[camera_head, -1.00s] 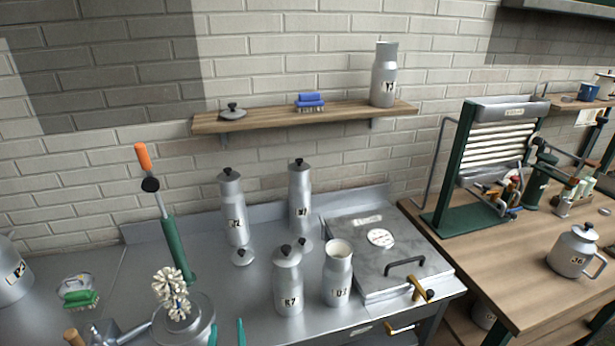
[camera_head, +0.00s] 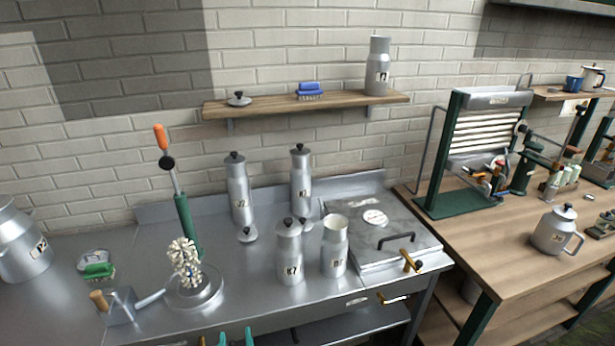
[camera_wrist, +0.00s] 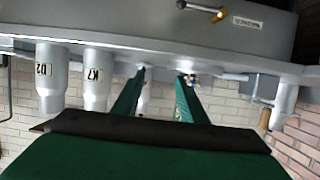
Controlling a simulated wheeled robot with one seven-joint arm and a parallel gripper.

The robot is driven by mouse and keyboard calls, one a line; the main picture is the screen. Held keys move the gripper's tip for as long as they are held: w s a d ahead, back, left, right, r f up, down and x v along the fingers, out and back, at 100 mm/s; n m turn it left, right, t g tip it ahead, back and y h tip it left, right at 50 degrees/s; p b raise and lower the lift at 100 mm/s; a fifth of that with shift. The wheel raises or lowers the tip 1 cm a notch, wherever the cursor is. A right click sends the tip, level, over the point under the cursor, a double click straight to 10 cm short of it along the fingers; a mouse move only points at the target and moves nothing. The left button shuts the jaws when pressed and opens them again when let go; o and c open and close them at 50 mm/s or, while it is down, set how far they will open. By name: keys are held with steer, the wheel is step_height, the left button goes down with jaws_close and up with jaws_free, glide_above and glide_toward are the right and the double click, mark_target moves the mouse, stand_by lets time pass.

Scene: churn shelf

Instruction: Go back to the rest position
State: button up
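My gripper (camera_head: 236,338) shows in the head view only as two teal fingertips at the bottom edge, in front of the steel counter. In the wrist view its two green fingers (camera_wrist: 158,100) stand apart with nothing held between them. That view is upside down. The steel can marked K7 (camera_head: 290,255) and the open-topped can marked D2 (camera_head: 334,250) stand upright on the counter, beyond the fingers. They also show in the wrist view, K7 (camera_wrist: 96,80) and D2 (camera_wrist: 52,80), apart from the gripper.
A wall shelf (camera_head: 340,102) is above. A wooden bench (camera_head: 500,250) stands right.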

steer(key=s+d+f+m+h, duration=0.1)
steer(key=s+d+f, duration=0.35)
steer(key=s, duration=0.35)
steer(key=s+d+f+m, duration=0.1)
steer(key=s+d+f, duration=0.2)
steer(key=s+d, duration=0.35)
steer(key=s+d+r+t+h, duration=0.1)
steer(key=s+d, duration=0.2)
steer(key=s, duration=0.5)
steer(key=s+d+r+m+h, duration=0.1)
steer(key=s+d+r, duration=0.1)
steer(key=s, duration=0.7)
steer(key=shift+s+d+r+t+h, duration=0.15)
steer(key=shift+s+d+t+h, duration=0.2)
steer(key=shift+d, duration=0.25)
steer(key=shift+w, duration=0.2)
steer(key=shift+s, duration=0.15)
